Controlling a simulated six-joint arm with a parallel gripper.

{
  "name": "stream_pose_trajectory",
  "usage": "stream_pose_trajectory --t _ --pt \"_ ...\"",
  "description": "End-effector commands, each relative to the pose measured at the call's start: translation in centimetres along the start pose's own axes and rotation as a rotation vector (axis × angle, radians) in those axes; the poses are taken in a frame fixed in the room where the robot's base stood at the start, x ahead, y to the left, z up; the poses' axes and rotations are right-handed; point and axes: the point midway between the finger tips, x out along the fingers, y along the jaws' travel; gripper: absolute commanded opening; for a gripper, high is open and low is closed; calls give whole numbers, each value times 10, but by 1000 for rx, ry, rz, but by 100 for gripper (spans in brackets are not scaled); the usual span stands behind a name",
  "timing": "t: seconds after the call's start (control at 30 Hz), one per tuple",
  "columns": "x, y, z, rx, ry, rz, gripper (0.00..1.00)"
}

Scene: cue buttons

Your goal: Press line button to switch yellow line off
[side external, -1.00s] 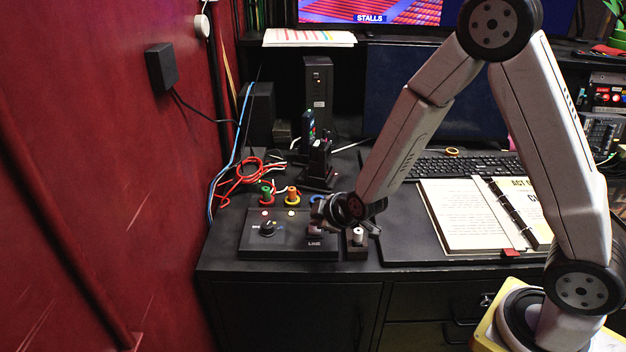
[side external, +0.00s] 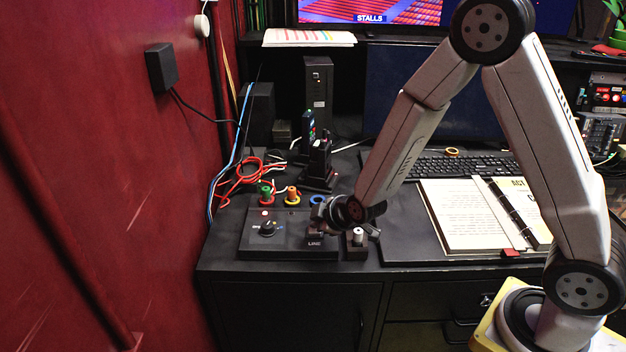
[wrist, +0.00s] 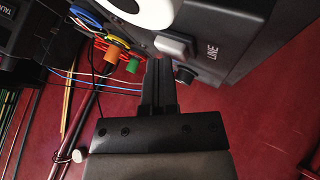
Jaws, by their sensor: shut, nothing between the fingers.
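The black control box (side external: 275,245) stands near the desk's front left, with a small dial (side external: 268,229), a lit red lamp (side external: 264,213) and the LINE label (side external: 314,244). The yellow line's lamp spot (side external: 292,213) looks dark. My gripper (side external: 317,228) points down over the right part of the box and hides most of the line button. In the wrist view the grey line button (wrist: 175,45) lies at the tips of my shut, empty gripper (wrist: 160,62), beside the LINE label (wrist: 211,50). I cannot tell whether the fingertips touch the button.
A small block with a white-topped peg (side external: 358,238) stands just right of the box. An open binder (side external: 470,215) and a keyboard (side external: 465,167) are to the right. A red wall (side external: 100,190) bounds the left.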

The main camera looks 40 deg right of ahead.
Motion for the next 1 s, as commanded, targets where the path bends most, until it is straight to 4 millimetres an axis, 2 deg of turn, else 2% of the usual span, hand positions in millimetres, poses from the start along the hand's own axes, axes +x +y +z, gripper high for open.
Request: stream_pose_trajectory --t 0.53,1.0 --pt "0 -1 1 0 -2 -1 0" --pt "-11 7 -7 0 -1 -1 0"
